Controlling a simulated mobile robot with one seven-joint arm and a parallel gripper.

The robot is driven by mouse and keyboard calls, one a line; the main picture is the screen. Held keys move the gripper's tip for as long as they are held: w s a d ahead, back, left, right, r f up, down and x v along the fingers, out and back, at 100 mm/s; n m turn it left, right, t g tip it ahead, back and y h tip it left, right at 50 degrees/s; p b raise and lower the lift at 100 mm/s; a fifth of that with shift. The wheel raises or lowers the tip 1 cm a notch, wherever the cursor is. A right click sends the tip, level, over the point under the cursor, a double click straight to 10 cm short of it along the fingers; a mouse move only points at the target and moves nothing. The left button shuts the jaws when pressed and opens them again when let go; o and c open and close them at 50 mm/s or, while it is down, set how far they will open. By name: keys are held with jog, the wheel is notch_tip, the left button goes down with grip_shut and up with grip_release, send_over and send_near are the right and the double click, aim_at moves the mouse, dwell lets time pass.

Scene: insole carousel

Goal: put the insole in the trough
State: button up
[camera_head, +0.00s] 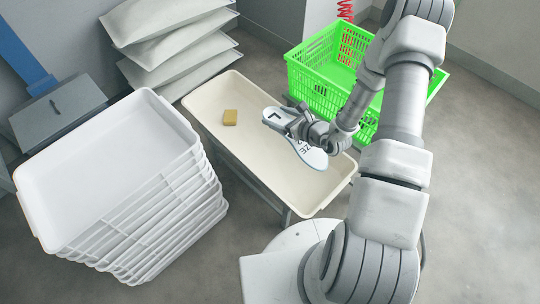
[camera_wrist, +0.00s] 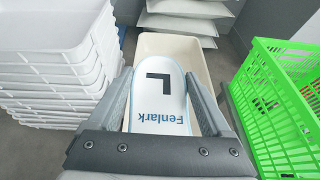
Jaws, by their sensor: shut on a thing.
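The insole (camera_head: 312,155) is white with dark lettering and a pale blue edge. My gripper (camera_head: 292,124) is shut on it and holds it over the trough (camera_head: 245,146), a long cream tub on a dark frame. In the wrist view the insole (camera_wrist: 160,93) shows a large "L" and the word "Fenlark" between the two fingers of my gripper (camera_wrist: 160,98). The trough (camera_wrist: 168,42) shows behind and beneath it there. My gripper hides part of the insole in the head view.
Pale sacks (camera_head: 175,45) are piled behind. A grey box (camera_head: 62,110) stands at the far left.

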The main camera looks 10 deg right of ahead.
jog(key=b, duration=1.1)
send_over(268, 163)
notch_tip(268, 163, down, 29)
notch_tip(268, 163, down, 7)
jog(key=b, duration=0.6)
jog(key=shift+w+a, duration=0.1)
jog(key=shift+f+b, duration=0.35)
jog(key=shift+f, duration=0.1)
jog(key=o, duration=1.3)
jog(key=p+v, duration=0.6)
jog(key=v, duration=1.1)
jog(key=shift+r, duration=0.1)
